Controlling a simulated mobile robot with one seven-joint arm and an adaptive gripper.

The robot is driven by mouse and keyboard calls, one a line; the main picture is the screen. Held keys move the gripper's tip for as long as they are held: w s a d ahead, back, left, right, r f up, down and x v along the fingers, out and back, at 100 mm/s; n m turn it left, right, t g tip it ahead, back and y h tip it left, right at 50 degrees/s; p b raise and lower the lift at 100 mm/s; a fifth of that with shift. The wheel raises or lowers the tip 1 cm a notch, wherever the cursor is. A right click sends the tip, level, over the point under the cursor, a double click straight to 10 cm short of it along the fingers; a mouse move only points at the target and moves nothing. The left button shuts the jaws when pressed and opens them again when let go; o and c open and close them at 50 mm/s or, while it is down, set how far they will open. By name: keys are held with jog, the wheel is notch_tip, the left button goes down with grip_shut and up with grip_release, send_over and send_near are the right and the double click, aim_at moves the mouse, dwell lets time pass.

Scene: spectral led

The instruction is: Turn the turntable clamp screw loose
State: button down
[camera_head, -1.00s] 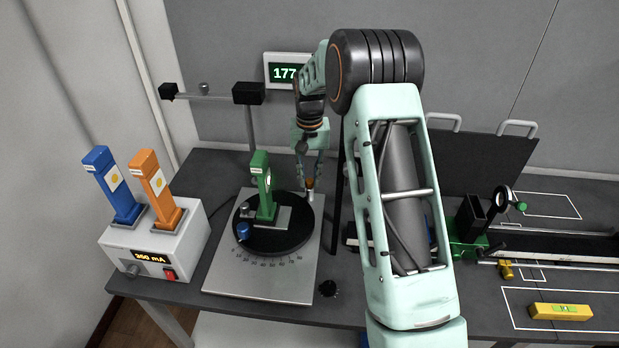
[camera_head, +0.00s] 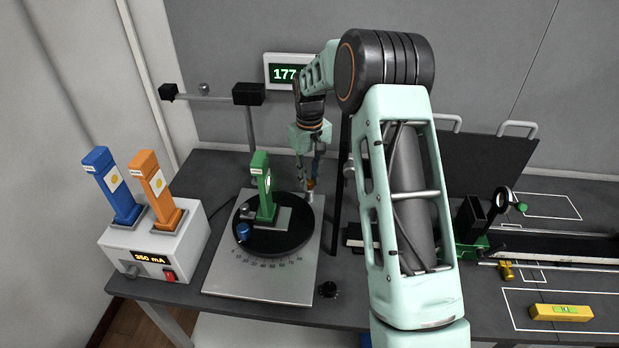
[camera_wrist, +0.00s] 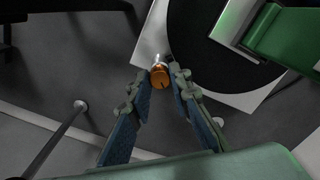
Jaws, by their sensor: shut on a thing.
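The turntable is a black disc (camera_head: 278,240) on a light grey base plate (camera_head: 262,288) with a printed angle scale. The clamp screw (camera_wrist: 160,75) has an orange-brown knob and sits at the plate's edge beside the disc. My gripper (camera_wrist: 163,76) is shut on the knob, its two blue-padded fingers on either side of it. In the head view my gripper (camera_head: 310,184) reaches down at the disc's right rim, and the knob is mostly hidden. A green module (camera_head: 263,186) stands upright on the disc; it also shows in the wrist view (camera_wrist: 287,35).
A white supply box (camera_head: 155,245) with blue and orange modules stands at the left. A readout (camera_head: 284,72) shows 177 behind my arm. A black post (camera_head: 340,190) stands close to my gripper. An optical rail (camera_head: 560,245) and a yellow level (camera_head: 560,312) lie at the right.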

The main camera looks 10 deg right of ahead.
aim_at(310, 181)
dwell(0.3)
jog(key=c, duration=1.8)
grip_release()
jog(key=shift+o, duration=0.2)
notch_tip(310, 181, up, 12)
